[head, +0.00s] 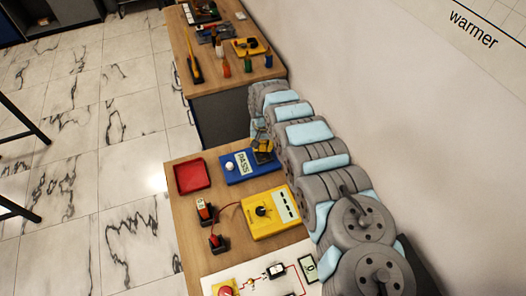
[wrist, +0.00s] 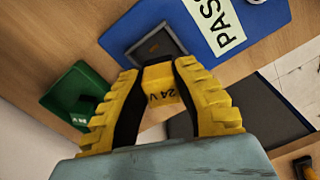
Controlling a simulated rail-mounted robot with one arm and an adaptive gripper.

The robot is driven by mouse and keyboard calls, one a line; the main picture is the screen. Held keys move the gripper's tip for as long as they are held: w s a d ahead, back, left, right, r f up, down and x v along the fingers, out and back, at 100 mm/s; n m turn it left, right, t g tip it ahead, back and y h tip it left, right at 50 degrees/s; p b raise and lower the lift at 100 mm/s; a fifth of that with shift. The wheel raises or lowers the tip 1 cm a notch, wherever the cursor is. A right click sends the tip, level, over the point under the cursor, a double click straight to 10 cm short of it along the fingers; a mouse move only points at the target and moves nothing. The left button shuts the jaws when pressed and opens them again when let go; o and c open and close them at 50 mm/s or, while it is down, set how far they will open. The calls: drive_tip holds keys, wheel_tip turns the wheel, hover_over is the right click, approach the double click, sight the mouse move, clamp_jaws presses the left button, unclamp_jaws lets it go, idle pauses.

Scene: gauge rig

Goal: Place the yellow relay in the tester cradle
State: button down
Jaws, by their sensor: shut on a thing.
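The yellow relay (wrist: 161,88), marked "24 V", is between the yellow fingers of my gripper (wrist: 160,78) in the wrist view. The gripper is shut on it. The blue tester (wrist: 268,28) with its PASS label lies beyond, and its dark square cradle (wrist: 157,43) is just past the relay's far end. I cannot tell whether the relay touches the cradle. In the head view my gripper (head: 263,152) is over the right end of the blue tester (head: 236,178). There the gripper and arm hide the cradle, and I cannot make out the relay.
A green box (wrist: 75,95) lies beside the tester in the wrist view. In the head view a red tray (head: 193,177) stands left of the tester, and a yellow meter (head: 270,212) stands in front. An orange-topped block (head: 204,209) stands near the bench's left edge.

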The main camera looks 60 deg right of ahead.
sight(263, 152)
drive_tip(key=shift+f, duration=0.2)
drive_tip(key=shift+d+f+b, duration=0.15)
drive_tip(key=shift+f+b, duration=0.4)
drive_tip(key=shift+f, duration=1)
drive_tip(key=shift+f, duration=0.2)
drive_tip(key=c, duration=1)
unclamp_jaws()
drive_tip(key=shift+o, duration=0.2)
drive_tip(key=shift+r, duration=0.1)
drive_tip(key=shift+d+r+p, duration=0.1)
drive_tip(key=shift+r+p, duration=0.45)
drive_tip(key=shift+r, duration=5.55)
